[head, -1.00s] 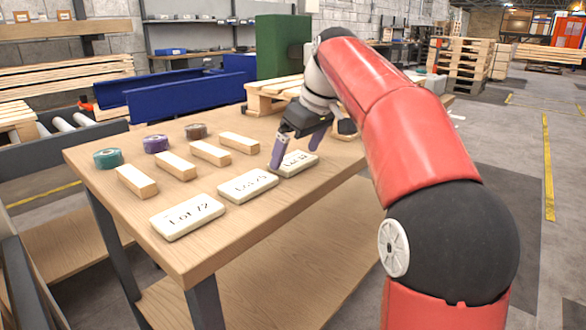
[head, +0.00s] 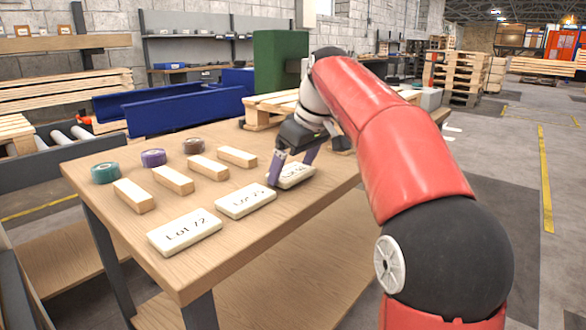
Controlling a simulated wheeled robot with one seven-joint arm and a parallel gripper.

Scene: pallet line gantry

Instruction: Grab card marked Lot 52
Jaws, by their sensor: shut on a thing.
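Several white cards lie in a row along the table. The one farthest back (head: 297,177) sits between my gripper's fingers; its print is partly hidden and looks like "Lot" with a number ending in 2. My gripper (head: 291,172) is shut on this card, with purple fingers at its left and right ends. I cannot tell whether the card is clear of the tabletop. The card marked Lot 25 or similar (head: 245,200) lies just in front of it. The card marked Lot 72 (head: 185,232) lies nearest the front edge.
On the wooden table (head: 215,258), several wooden blocks (head: 173,180) lie left of the cards. Behind them are teal (head: 105,173), purple (head: 153,158) and brown (head: 193,146) tape rolls. The front right tabletop is clear.

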